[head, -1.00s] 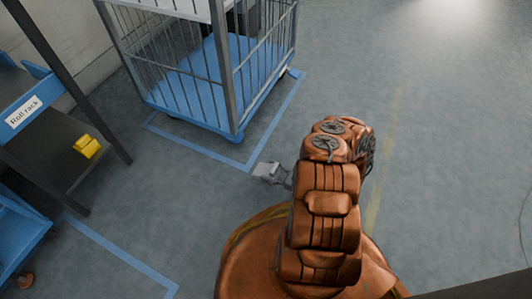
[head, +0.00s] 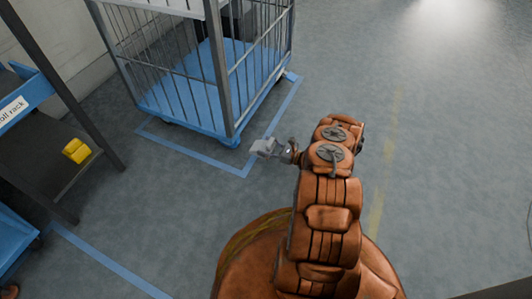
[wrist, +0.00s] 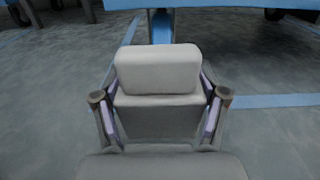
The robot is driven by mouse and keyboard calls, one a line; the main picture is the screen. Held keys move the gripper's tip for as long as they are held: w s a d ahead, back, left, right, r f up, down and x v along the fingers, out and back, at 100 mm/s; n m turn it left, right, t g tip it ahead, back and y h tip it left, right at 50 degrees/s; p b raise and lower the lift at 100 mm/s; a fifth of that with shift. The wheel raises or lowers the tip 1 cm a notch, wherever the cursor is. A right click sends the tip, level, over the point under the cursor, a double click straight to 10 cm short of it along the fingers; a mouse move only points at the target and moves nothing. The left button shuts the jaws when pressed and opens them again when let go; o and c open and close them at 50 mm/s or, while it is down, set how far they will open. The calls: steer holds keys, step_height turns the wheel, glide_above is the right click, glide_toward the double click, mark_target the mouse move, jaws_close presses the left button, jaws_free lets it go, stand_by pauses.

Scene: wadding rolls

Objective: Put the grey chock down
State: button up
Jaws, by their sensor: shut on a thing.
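The grey chock (wrist: 157,75) is a pale grey, stepped block. In the wrist view it sits between the two fingers of my gripper (wrist: 160,117), which is shut on it. In the head view the grey chock (head: 263,147) shows small at the end of my gripper (head: 279,151), beside the corner of the blue floor marking. I cannot tell how high it is above the floor. My arm hides part of the floor to the right of it.
A wire roll cage (head: 227,80) with a blue base stands inside blue floor lines (head: 205,159), just beyond the chock. A dark rack with a yellow block (head: 76,150) stands at the left. The floor on the right is clear.

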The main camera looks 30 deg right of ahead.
step_height(320, 180, down, 4)
steer(key=shift+w+r+b, duration=0.1)
steer(key=shift+r+b, duration=0.1)
steer(key=shift+b, duration=0.9)
steer(key=shift+d+f, duration=0.1)
steer(key=shift+f, duration=0.45)
steer(key=o, duration=1.6)
steer(key=shift+r, duration=0.15)
